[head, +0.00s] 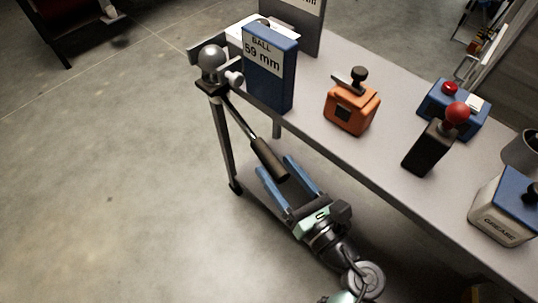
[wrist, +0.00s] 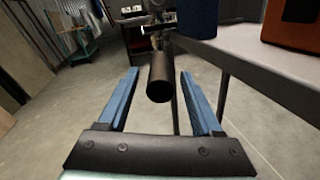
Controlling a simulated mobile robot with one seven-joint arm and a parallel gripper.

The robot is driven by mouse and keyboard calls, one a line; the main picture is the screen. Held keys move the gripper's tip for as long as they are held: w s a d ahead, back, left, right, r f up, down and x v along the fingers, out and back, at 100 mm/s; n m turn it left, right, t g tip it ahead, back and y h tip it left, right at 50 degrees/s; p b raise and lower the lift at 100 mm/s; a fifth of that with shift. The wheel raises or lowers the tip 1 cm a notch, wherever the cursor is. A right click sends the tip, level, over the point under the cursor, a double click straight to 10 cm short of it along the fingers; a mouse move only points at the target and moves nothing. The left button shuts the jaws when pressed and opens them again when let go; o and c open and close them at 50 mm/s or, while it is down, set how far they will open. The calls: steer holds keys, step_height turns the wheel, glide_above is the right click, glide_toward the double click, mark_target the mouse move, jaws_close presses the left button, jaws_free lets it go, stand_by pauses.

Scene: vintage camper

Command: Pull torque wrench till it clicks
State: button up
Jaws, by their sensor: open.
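The torque wrench (head: 244,128) reaches out from a grey ball-shaped fixture (head: 211,60) at the table's left end. Its thick black handle (head: 269,158) points down and right, toward my gripper. My gripper (head: 281,170) is open, with two blue fingers, beside the table's front edge. In the wrist view the handle's round end (wrist: 160,88) lies between the fingertips of my gripper (wrist: 157,78), with a gap visible on each side. The handle appears apart from both fingers. The far part of the wrench is mostly hidden behind the handle in the wrist view.
The grey table (head: 312,135) carries a blue box marked "BALL 59 mm" (head: 268,75), an orange box (head: 351,108), a black lever with a red knob (head: 427,147), a blue button box (head: 440,103) and a grease container (head: 502,208). Floor left of the table is clear.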

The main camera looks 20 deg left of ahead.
mark_target(269, 158)
steer(key=shift+x, duration=2)
jaws_close()
